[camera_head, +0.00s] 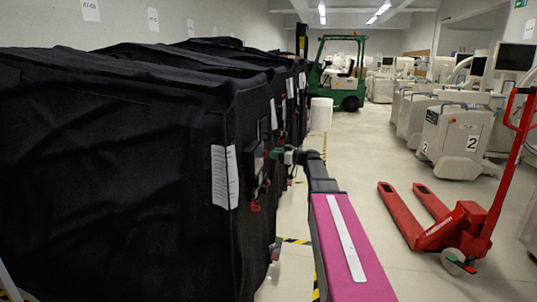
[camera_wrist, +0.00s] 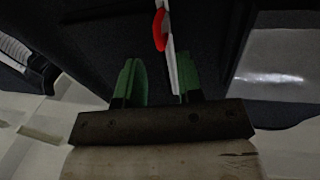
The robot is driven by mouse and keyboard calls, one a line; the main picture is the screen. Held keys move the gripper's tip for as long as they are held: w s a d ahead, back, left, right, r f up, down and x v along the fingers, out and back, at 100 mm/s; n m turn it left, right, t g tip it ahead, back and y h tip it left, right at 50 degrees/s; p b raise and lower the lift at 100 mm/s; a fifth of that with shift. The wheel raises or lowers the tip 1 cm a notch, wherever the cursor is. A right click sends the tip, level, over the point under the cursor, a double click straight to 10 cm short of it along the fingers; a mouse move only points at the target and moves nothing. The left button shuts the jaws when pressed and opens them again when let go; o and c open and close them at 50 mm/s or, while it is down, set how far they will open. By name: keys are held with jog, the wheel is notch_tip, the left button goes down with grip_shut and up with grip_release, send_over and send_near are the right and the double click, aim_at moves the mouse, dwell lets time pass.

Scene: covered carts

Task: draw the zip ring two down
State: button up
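A black cloth cover (camera_head: 110,170) hangs over the nearest cart. In the head view a red ring (camera_head: 255,207) hangs at the cover's right edge, just below my gripper (camera_head: 277,156). In the wrist view a red ring (camera_wrist: 159,30) hangs beside a pale zip strip (camera_wrist: 172,62) on the dark cloth. My gripper's two green fingers (camera_wrist: 160,82) stand apart, with the lower strip between them, nearer the right finger. The ring is beyond the fingertips, and nothing is visibly gripped. I cannot tell which red ring is the one named.
More covered carts stand in a row behind. A red pallet truck (camera_head: 445,225) and grey machines (camera_head: 455,140) stand at the right. A green forklift (camera_head: 342,85) is at the back. The aisle floor between is clear.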

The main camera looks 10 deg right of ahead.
jog(key=v, duration=0.6)
jog(key=s+a+f+m+g+h, duration=0.3)
jog(key=s+a+f, duration=0.3)
jog(key=f, duration=0.4)
jog(key=s+a+f+m+g+h, duration=0.3)
jog(key=s+a+f+h, duration=0.1)
jog(key=s+f, duration=0.6)
jog(key=s+d+f+m+g+h, duration=0.1)
jog(key=s+f+m+g+h, duration=0.3)
jog(key=s+f+h, duration=0.4)
jog(key=s+f+m, duration=0.1)
jog(key=s+f, duration=0.3)
jog(key=s, duration=0.3)
jog(key=shift+s, duration=0.2)
